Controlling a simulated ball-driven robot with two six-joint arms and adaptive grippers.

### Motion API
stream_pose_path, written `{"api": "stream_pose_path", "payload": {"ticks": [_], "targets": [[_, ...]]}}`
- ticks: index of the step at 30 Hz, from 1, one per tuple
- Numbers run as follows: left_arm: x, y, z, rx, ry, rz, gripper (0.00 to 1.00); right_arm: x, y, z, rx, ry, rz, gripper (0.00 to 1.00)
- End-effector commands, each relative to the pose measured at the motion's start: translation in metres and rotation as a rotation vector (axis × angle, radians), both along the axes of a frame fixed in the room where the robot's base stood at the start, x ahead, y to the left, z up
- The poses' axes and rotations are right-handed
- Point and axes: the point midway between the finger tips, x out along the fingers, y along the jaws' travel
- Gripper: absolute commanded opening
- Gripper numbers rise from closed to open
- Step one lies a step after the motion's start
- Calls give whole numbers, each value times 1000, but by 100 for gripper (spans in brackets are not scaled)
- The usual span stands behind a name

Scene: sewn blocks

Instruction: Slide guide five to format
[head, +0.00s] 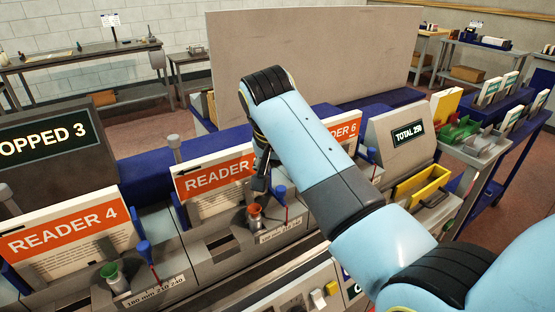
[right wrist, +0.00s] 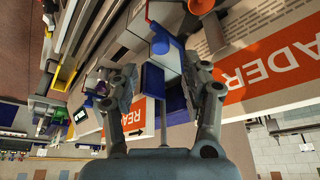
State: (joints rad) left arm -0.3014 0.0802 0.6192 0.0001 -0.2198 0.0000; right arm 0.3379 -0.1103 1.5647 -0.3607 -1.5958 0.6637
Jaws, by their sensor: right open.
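Station five is the middle one in the head view; its orange sign (head: 205,177) reads "READER", its number hidden behind my right gripper (head: 262,178). In front of it stand an orange cup (head: 254,214) and a lever with a blue knob (head: 280,191), beside a scale strip (head: 281,231) marked in millimetres. I cannot tell which part is the guide. My right gripper points down just behind the cup and knob. In the right wrist view its fingers (right wrist: 155,80) are spread, with blue parts (right wrist: 153,81) between them; contact is unclear. My left gripper is out of view.
Reader 4 (head: 66,232) stands left with a green cup (head: 110,273) and its own blue-knobbed lever (head: 145,250). Reader 6 (head: 345,131) is partly behind my right arm. A "TOTAL" display (head: 408,134) and a yellow bin (head: 421,184) are at right. A grey panel (head: 330,50) stands behind.

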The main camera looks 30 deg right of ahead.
Motion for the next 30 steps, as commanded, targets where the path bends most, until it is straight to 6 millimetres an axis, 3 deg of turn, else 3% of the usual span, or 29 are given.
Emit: {"api": "stream_pose_path", "payload": {"ticks": [6, 11, 26, 30], "targets": [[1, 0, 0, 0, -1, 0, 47, -12, 11, 38, 0, 0, 1, 47], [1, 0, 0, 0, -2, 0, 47, -16, 14, 50, 1, 1, 0, 47], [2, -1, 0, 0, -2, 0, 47, -16, 14, 51, 0, 2, 1, 47], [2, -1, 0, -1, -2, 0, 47, -33, 6, 38, -6, 14, 29, 47]]}}
